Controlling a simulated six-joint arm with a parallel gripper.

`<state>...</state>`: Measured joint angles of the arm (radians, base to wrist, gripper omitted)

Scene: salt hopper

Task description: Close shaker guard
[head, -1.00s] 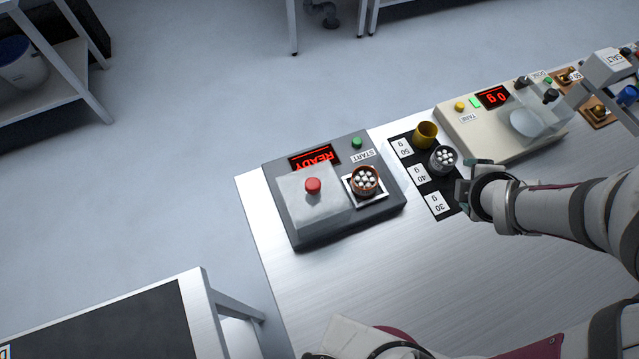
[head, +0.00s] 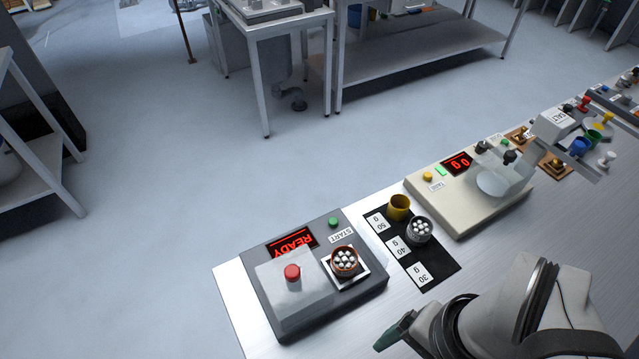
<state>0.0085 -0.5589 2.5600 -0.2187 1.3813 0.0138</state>
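The shaker is a dark grey box (head: 361,301) with a red READY display (head: 292,242), read upside down, and a green START button (head: 333,222). Its clear guard (head: 310,306) with a red knob (head: 292,272) lies over the left part of the box, beside the brown cup (head: 345,262). The cup stands uncovered on a square plate and holds several white balls. My gripper (head: 394,333) is in front of the shaker's right front corner, apart from the guard. One dark green fingertip shows; the rest is hidden, so its opening is unclear.
A black mat (head: 435,262) with 50, 40 and 30 g labels lies right of the shaker. A yellow cup (head: 398,207) and a grey cup (head: 419,230) with white balls stand on it. Behind is a cream scale (head: 453,208) with a clear shield; the salt hopper (head: 556,124) is farther right.

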